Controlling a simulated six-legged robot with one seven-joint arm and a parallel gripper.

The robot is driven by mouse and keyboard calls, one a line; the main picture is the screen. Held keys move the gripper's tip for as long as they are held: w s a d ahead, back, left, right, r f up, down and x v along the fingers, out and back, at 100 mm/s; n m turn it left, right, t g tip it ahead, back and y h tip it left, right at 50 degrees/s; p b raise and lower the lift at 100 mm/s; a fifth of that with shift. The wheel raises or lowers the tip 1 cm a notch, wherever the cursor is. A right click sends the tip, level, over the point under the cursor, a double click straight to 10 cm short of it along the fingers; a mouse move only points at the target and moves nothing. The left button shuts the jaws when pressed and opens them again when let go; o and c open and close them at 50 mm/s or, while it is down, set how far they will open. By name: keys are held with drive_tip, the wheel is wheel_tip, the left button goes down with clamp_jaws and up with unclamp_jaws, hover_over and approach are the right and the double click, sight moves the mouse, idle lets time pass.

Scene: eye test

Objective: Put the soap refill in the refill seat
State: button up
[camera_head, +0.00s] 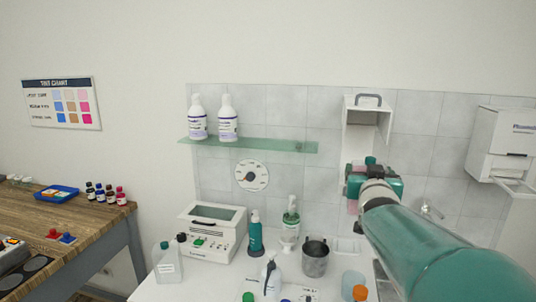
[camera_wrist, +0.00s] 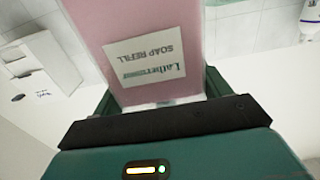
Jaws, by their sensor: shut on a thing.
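My gripper (camera_head: 370,182) is shut on the soap refill, a pink block with a white label reading "Lathermoor SOAP REFILL". The refill (camera_wrist: 190,28) fills the top middle of the wrist view, between the fingers, its label upside down. In the head view only pink parts of the refill (camera_head: 352,207) show beside the gripper. A white open-fronted wall dispenser (camera_head: 350,120) with a grey handle on top is behind and above the gripper; it looks like the refill seat. Its lower part is hidden by my gripper, and I cannot tell whether the refill touches it.
A glass shelf (camera_head: 270,147) with two pump bottles is left of the dispenser. Below, the white counter holds bottles, a metal cup (camera_head: 315,260) and a white device (camera_head: 212,235). Another white dispenser (camera_head: 497,145) hangs at right. A wooden table (camera_head: 60,225) is at left.

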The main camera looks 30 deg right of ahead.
approach(357, 146)
drive_tip(key=w+d+r, duration=0.3)
drive_tip(key=w+d, duration=0.1)
drive_tip(key=shift+w+r, duration=0.35)
drive_tip(key=shift+f, duration=1.8)
drive_tip(key=shift+f, duration=0.1)
drive_tip(key=o, duration=1)
drive_tip(key=shift+a, duration=0.1)
drive_tip(key=v, duration=1.2)
